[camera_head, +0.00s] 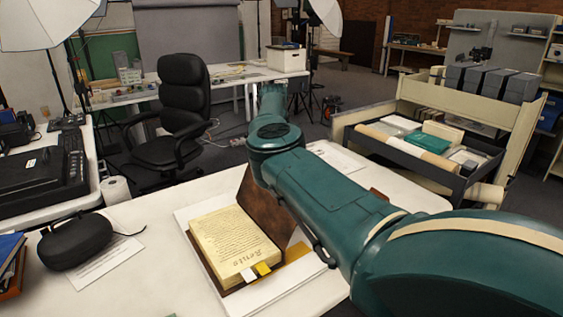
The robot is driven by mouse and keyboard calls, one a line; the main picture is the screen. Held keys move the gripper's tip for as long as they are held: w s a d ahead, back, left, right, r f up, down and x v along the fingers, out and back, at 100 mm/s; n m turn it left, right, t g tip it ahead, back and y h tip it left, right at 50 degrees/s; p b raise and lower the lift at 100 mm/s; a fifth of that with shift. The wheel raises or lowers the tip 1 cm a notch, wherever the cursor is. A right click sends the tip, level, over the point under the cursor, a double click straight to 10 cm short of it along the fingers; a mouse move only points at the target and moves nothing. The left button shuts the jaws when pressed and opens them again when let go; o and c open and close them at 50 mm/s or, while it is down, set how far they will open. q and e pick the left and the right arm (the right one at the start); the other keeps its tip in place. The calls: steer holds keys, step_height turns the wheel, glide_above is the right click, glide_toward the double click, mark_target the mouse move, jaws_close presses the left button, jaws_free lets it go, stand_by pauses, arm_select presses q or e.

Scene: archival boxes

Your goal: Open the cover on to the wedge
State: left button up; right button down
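An old book (232,243) lies on a white board (188,222) on the near table, its written top page facing up. White and yellow tabs stick out at its near edge. Its brown cover (258,205) stands raised along the right side of the pages, tilted, and partly hidden behind my arm. I cannot clearly make out a wedge; the area right of the cover is largely blocked by my arm. My teal arm comes in from the lower right and crosses over the table beside the cover. Neither gripper shows, so I cannot see whether anything touches the cover.
A black case (75,240) lies on a paper sheet at the table's left. A black office chair (180,110) stands behind the table. A cart (440,130) with a dark tray of folders is at the right.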

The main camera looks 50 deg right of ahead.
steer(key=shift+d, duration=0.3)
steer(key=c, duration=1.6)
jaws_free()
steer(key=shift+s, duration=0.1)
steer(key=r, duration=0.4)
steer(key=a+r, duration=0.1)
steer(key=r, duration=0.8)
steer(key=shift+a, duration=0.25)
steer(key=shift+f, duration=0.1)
